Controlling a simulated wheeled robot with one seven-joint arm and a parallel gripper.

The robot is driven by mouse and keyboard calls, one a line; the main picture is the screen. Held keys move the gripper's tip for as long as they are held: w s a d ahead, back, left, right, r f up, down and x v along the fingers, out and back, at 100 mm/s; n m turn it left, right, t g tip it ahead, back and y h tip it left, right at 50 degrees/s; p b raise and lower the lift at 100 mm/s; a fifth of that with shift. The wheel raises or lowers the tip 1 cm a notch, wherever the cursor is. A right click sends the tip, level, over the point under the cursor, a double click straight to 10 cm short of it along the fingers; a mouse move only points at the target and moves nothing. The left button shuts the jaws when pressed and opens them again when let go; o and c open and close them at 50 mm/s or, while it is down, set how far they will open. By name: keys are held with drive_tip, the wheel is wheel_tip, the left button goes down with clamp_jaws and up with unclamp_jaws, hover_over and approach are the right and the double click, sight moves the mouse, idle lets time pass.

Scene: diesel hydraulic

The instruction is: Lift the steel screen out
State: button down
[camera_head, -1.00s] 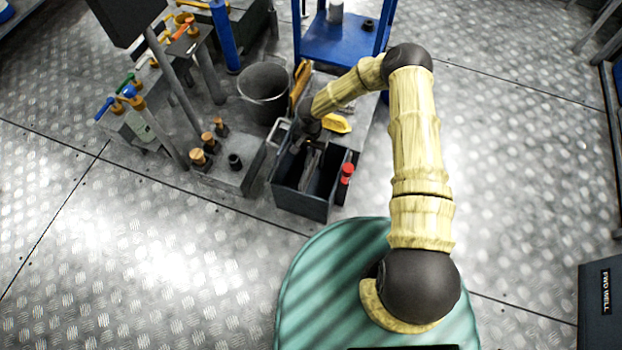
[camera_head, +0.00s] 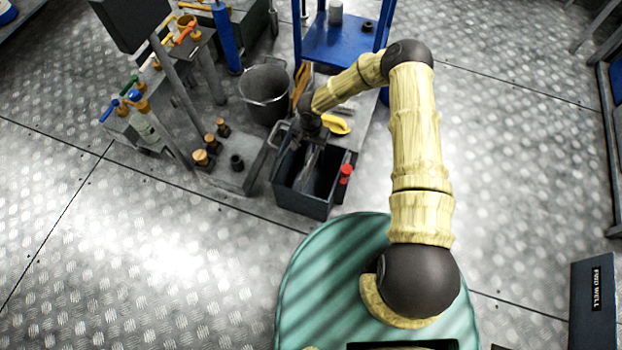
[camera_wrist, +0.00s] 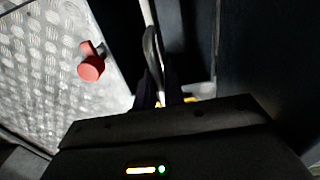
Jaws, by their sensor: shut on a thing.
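The dark open-topped box (camera_head: 302,203) stands low in front of my base. A narrow grey piece, which looks like the steel screen (camera_head: 307,170), stands on edge inside it. My gripper (camera_head: 311,141) is at the top rear of the box, and its fingers are hard to make out there. In the wrist view my gripper (camera_wrist: 165,88) is shut on the screen's thin upright edge or loop (camera_wrist: 151,45). The screen's lower part is in shadow, so I cannot tell whether it touches the box floor.
A red-capped valve (camera_head: 346,170) sticks out at the box's right side. A grey bucket (camera_head: 265,92) stands behind left, a yellow item (camera_head: 337,125) behind right, and a blue frame (camera_head: 340,42) further back. Open plate floor lies left and right.

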drive_tip(key=shift+r+p, duration=2.9)
drive_tip(key=shift+r, duration=0.1)
